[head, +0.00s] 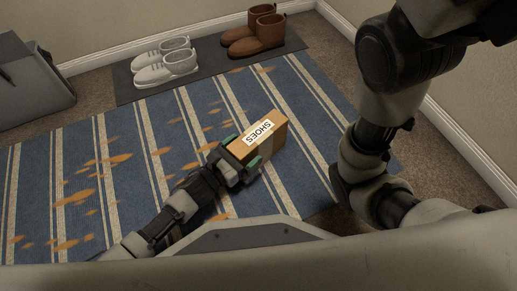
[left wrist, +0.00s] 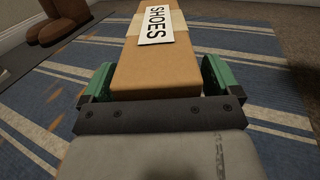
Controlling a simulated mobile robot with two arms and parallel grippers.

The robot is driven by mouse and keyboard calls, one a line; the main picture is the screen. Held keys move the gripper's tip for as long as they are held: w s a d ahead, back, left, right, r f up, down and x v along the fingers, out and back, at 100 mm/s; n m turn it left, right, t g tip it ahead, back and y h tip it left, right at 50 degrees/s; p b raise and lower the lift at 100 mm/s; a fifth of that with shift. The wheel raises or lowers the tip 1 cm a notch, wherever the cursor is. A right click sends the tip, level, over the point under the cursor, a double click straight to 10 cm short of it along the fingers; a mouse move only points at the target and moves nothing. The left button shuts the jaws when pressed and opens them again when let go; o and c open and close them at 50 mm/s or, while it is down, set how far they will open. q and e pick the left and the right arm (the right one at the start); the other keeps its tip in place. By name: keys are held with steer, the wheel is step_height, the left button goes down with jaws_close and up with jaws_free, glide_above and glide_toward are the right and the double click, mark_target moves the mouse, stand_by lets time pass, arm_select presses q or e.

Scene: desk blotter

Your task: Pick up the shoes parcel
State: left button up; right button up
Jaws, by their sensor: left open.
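The shoes parcel (head: 270,138) is a brown cardboard box with a white "SHOES" label, lying on the blue striped rug in the head view. It also fills the middle of the left wrist view (left wrist: 153,68). My left gripper (head: 241,151) is open at the near end of the parcel. Its green-padded fingers (left wrist: 157,82) stand on either side of the box, with a small gap visible at the sides. My right arm is at the right of the head view, but its gripper is out of the picture.
The blue striped rug (head: 120,122) has orange leaf-like patches. Behind it, white sneakers (head: 166,66) and brown boots (head: 253,33) stand on a dark mat (head: 203,76). A grey bag or bin (head: 32,90) stands at the left. Walls close off the back and right.

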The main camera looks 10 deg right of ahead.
arm_select(q)
steer(key=shift+c, duration=0.3)
steer(key=c, duration=1.2)
steer(key=shift+d+r, duration=0.1)
steer(key=shift+r, duration=0.05)
steer(key=shift+c, duration=0.2)
